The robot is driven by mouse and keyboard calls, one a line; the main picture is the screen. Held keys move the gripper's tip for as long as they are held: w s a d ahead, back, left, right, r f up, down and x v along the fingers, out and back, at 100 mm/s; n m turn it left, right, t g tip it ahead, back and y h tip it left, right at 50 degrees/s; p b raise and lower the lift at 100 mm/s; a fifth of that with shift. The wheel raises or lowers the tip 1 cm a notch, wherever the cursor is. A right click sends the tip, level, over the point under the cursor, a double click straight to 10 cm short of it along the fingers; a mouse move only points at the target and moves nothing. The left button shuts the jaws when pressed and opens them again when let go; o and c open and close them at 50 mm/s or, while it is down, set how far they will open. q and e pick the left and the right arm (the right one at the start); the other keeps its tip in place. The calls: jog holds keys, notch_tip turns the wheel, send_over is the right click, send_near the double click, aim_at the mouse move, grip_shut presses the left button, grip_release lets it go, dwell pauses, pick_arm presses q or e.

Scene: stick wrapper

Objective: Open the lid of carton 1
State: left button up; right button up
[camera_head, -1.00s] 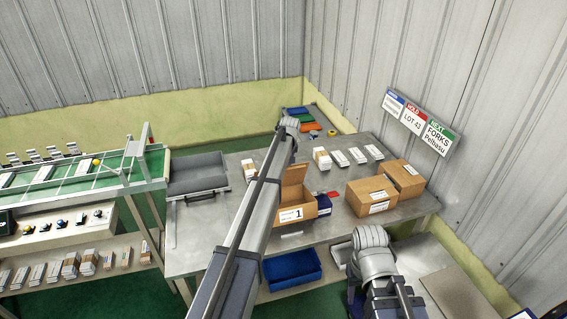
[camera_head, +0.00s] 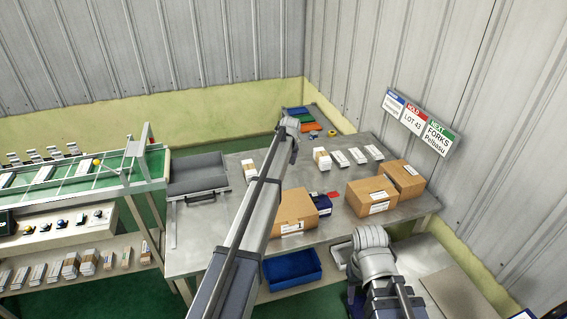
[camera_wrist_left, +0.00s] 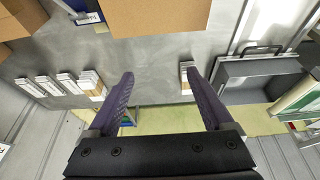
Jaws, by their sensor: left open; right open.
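Carton 1 (camera_head: 295,212) is a brown box with a numbered white label, on the table, partly behind my left arm in the head view. Its top looks flat and shut. Its brown face also shows at the top edge of the left wrist view (camera_wrist_left: 158,16). My left gripper (camera_wrist_left: 158,72) is open and empty, its two dark fingers apart, with the carton beyond them in that view. In the head view the left fingers are hidden at the arm's far end. My right gripper (camera_head: 369,240) is low near the table's front right, open; its fingers are hard to make out.
Two brown cartons (camera_head: 371,196) stand on the right. A dark blue box (camera_head: 322,204) sits beside carton 1. Several white stick packs (camera_head: 357,155) line the back. A grey tray (camera_head: 197,174) is at left, and a blue bin (camera_head: 291,269) is below the front edge.

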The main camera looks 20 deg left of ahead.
pick_arm(q)
jog(key=p+v, duration=0.7)
jog(key=shift+r, duration=0.35)
jog(key=shift+s+d, duration=0.1)
